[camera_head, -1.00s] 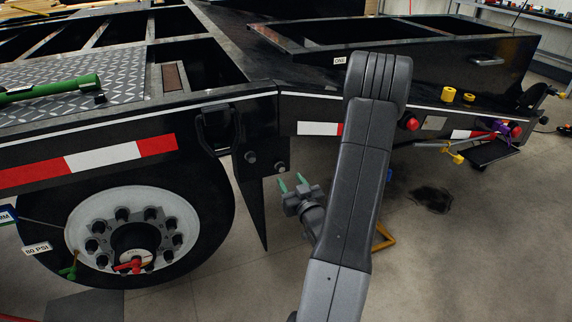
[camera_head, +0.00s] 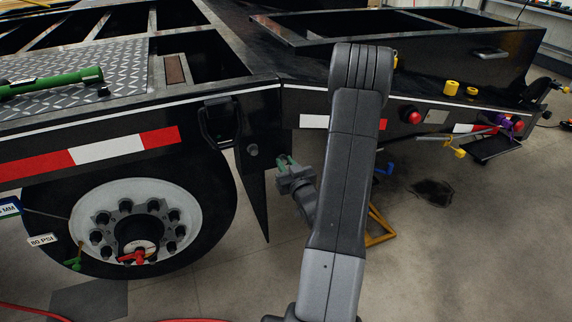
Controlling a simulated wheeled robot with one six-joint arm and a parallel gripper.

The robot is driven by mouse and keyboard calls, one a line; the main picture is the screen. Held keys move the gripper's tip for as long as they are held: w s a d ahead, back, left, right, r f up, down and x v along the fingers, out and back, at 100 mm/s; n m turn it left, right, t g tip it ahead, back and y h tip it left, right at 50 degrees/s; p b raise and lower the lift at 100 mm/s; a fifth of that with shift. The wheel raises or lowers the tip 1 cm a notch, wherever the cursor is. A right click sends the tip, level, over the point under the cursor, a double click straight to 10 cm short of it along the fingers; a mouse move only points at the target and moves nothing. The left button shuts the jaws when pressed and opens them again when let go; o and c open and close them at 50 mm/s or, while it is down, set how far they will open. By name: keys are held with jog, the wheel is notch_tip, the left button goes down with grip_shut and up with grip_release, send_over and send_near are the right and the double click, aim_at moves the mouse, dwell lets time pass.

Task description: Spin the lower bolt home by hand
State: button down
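My gripper (camera_head: 287,162), with green fingertips, is at the lower right corner of the black frame bracket, where the lower bolt sits. The lower bolt is hidden behind the fingertips and gripper body. The fingertips look close together, but I cannot tell whether they are closed on the bolt. The upper bolt (camera_head: 252,150), a dark round head, shows on the bracket just left of my gripper. My grey arm covers the area right of the gripper.
A black mudflap (camera_head: 257,200) hangs below the bracket, left of my gripper. The wheel (camera_head: 135,230) is at lower left. A yellow stand (camera_head: 380,228) is on the floor behind my arm. Yellow caps (camera_head: 451,88) sit on the frame at right.

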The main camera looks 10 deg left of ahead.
jog(key=shift+f+m+b, duration=0.1)
jog(key=shift+m+b, duration=0.2)
jog(key=shift+b, duration=0.3)
